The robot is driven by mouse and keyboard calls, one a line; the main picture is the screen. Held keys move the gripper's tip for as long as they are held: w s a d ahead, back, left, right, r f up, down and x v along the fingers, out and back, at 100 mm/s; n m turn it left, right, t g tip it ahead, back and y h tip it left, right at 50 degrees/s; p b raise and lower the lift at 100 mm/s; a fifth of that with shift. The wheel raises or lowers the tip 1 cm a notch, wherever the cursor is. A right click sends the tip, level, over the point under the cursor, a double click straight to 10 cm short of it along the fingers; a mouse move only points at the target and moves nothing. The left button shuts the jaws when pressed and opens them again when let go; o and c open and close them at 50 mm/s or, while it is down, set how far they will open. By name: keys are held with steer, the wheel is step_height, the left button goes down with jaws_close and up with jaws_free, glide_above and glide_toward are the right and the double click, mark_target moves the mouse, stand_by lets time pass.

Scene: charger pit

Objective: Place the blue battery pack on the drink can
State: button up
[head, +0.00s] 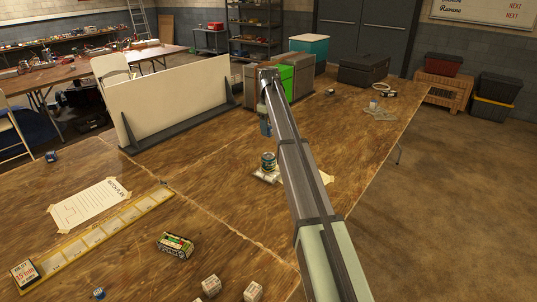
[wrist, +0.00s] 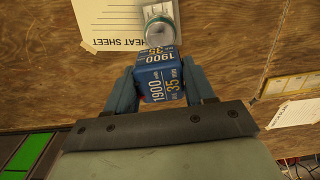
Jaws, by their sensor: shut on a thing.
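The blue battery pack (wrist: 152,84), printed "1900" and "35", is between the two fingers of my gripper (wrist: 158,80) in the wrist view. My gripper is shut on it. In the head view my gripper (head: 265,126) hangs above the table, with the pack hard to tell from the fingers. The drink can (head: 268,163) stands upright on the table, just below my gripper in that picture. In the wrist view the can's round silver top (wrist: 159,29) shows just beyond the pack. The pack looks apart from the can, but the height gap cannot be told.
Light sheets lie under and beside the can, including a paper headed "HEAT SHEET" (wrist: 113,25). A white board (head: 170,103) in a dark stand is at back left. A green battery pack (head: 175,245) and small boxes (head: 211,285) are in front. Table right of my arm is mostly clear.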

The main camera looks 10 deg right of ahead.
steer(key=shift+f, duration=4.9)
steer(key=shift+f, duration=0.15)
steer(key=o, duration=1.2)
step_height(320, 180, up, 12)
steer(key=shift+r, duration=0.15)
